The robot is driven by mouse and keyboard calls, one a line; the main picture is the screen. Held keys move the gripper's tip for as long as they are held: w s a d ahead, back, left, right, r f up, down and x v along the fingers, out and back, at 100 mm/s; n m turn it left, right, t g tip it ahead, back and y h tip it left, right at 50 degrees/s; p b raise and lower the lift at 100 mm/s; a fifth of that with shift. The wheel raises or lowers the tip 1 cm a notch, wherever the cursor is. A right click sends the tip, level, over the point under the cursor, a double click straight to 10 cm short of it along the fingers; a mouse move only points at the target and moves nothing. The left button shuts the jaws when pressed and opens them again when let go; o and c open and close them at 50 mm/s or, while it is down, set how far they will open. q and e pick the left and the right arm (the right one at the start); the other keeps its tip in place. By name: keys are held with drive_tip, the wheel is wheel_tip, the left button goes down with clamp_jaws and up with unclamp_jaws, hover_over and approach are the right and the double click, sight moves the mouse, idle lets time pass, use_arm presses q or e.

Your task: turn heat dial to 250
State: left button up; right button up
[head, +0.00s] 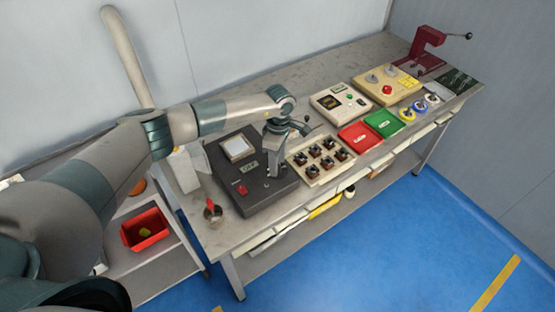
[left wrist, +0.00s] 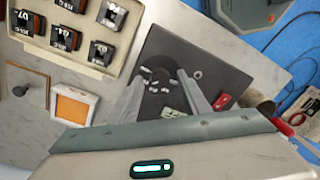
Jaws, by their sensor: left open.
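The heat dial (left wrist: 160,80) is a dark knob ringed by white marks on the top of a dark grey box. The box shows in the head view (head: 226,165) and in the left wrist view (left wrist: 215,62). My left gripper (head: 270,173) points down over the box's right part and hides most of the dial there. In the left wrist view my left gripper (left wrist: 162,75) is open, its two fingers on either side of the dial. I cannot tell whether they touch it, nor read the setting. A red switch (left wrist: 222,101) sits beside it. My right gripper is not in view.
A tray of dark coil parts (head: 303,173) stands close right of the box. Red (head: 360,136) and green (head: 384,123) trays lie farther right. A small cup with a red-handled tool (head: 213,212) stands at the box's left front, near the bench edge.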

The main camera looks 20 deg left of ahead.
use_arm(q)
drive_tip(key=shift+f, duration=0.4)
drive_tip(key=c, duration=1)
drive_tip(key=shift+c, duration=0.2)
